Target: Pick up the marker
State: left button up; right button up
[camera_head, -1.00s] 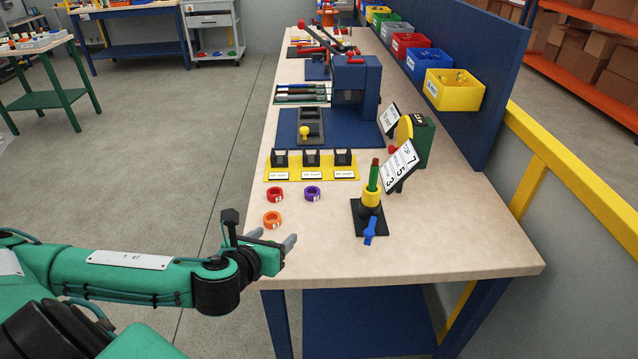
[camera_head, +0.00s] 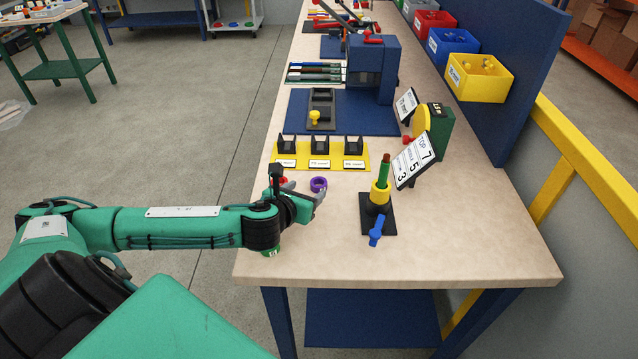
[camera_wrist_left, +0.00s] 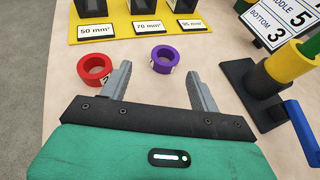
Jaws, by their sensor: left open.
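Small rings lie on the bench; which one the task calls the marker I cannot tell. The purple ring (camera_head: 313,185) lies just ahead of my left gripper (camera_head: 304,190). In the left wrist view the purple ring (camera_wrist_left: 166,69) shows ahead of and between the open, empty fingers (camera_wrist_left: 158,72), nearer the right finger, apart from both. The red ring (camera_wrist_left: 96,81) lies outside the left finger, close beside it; in the head view the gripper partly covers it (camera_head: 283,181). No orange ring shows now. My right gripper is not in view.
A yellow holder strip (camera_head: 320,166) with three black cradles and size labels stands behind the rings. A black stand (camera_head: 379,219) with a yellow collar, green-and-brown rod and blue handle stands right, near a tilted number sign (camera_head: 414,160). The bench's front (camera_head: 320,262) is clear.

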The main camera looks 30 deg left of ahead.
aim_at(321, 181)
pick_arm(q)
jog(key=w, duration=0.2)
jog(key=shift+w+d+f+p, duration=0.2)
jog(key=shift+w+f+p, duration=0.1)
jog(key=shift+w+p, duration=0.1)
jog(key=shift+x, duration=0.95)
jog(key=shift+w+f, duration=0.2)
jog(key=shift+c, duration=0.4)
jog(key=c, duration=0.7)
jog(key=shift+c, duration=1.3)
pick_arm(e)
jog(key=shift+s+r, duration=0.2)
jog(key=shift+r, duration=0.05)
